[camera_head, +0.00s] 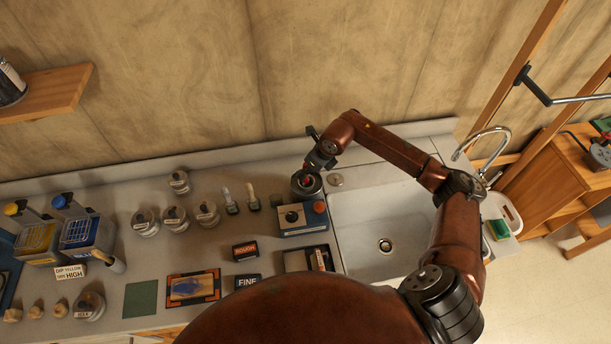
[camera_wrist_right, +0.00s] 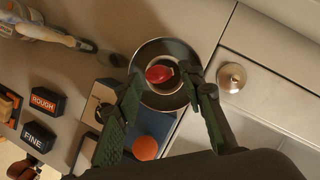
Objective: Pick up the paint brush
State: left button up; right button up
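Two slim upright items with pale handles and dark lower ends, a left one (camera_head: 228,202) and a right one (camera_head: 252,198), stand on the counter in the head view. They look like brushes, but I cannot tell for sure which is the paint brush. A similar pale-handled item (camera_wrist_right: 45,33) shows at the upper left of the wrist view. My right gripper (camera_head: 313,166) is above a dark round bowl (camera_head: 305,190) with a red object in it. In the wrist view its fingers (camera_wrist_right: 163,76) are apart on either side of the red object (camera_wrist_right: 160,73). My left gripper is out of view.
A blue box (camera_head: 302,222) with an orange-red knob is beside the bowl. The sink (camera_head: 385,215) lies to the right. Several lidded jars (camera_head: 174,218) and the ROUGH (camera_head: 245,251) and FINE blocks are to the left. A green square (camera_head: 141,298) lies flat at the front. The wall closes the back.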

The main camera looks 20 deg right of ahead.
jog(key=x, duration=0.2)
jog(key=shift+w+f+p, duration=0.15)
jog(key=shift+f+p, duration=0.05)
jog(key=shift+p, duration=0.1)
jog(key=shift+w+f, duration=0.1)
jog(key=shift+f, duration=0.35)
jog(key=c, duration=0.6)
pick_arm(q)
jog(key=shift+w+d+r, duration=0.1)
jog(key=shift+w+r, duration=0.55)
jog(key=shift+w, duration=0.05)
pick_arm(e)
grip_shut()
